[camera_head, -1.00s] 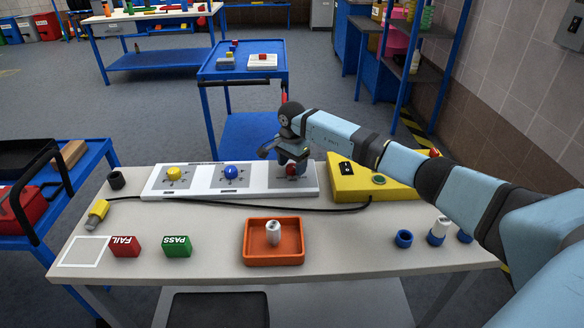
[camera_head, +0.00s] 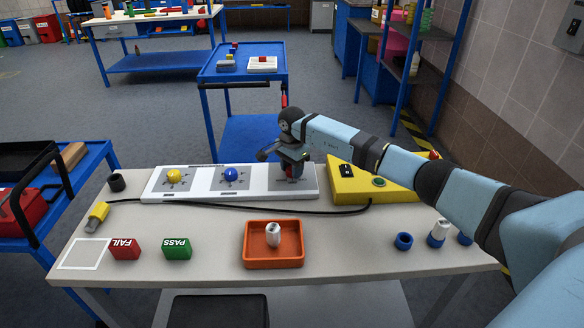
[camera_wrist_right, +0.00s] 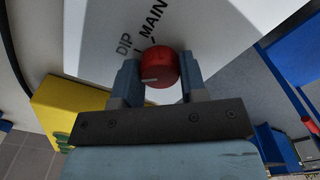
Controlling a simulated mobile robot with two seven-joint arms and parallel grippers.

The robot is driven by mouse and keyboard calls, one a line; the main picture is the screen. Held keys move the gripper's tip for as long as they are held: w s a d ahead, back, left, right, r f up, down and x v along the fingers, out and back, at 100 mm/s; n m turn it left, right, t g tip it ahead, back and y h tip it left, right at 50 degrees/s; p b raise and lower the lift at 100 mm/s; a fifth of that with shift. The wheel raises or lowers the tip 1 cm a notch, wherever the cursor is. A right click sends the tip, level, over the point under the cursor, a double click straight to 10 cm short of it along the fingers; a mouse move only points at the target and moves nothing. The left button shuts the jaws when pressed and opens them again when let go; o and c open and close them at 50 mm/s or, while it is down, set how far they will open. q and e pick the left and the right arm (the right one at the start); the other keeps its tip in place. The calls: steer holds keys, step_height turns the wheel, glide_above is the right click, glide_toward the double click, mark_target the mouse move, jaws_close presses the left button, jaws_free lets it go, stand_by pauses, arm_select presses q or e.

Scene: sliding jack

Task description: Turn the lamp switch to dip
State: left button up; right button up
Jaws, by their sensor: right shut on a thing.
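The lamp switch is a red knob (camera_wrist_right: 159,68) on the right-hand panel of a white board (camera_head: 313,185). In the right wrist view the words DIP and MAIN are printed beside it, and a pale pointer mark shows on the knob's left side. I cannot tell exactly which word the mark lines up with. My right gripper (camera_head: 292,173) is over that panel, with its fingers (camera_wrist_right: 160,85) on both sides of the red knob, shut on it. In the head view the gripper partly hides the knob. My left gripper is not in view.
A yellow knob (camera_head: 174,176) and a blue knob (camera_head: 231,174) sit on the board's other panels. A yellow box (camera_head: 365,184) stands to the right, with a black cable (camera_head: 300,210) in front. An orange tray (camera_head: 273,262) holds a white part. FAIL (camera_head: 125,249) and PASS (camera_head: 177,249) blocks lie front left.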

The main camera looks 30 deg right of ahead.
steer(key=m+p, duration=0.2)
steer(key=m, duration=0.2)
steer(key=shift+r+m, duration=0.15)
steer(key=shift+m, duration=0.15)
steer(key=shift+m+p, duration=0.65)
steer(key=shift+m, duration=1.05)
steer(key=o, duration=0.9)
steer(key=shift+o, duration=0.2)
step_height(320, 180, up, 14)
steer(key=p, duration=0.1)
steer(key=shift+f+p, duration=0.2)
steer(key=shift+p, duration=0.1)
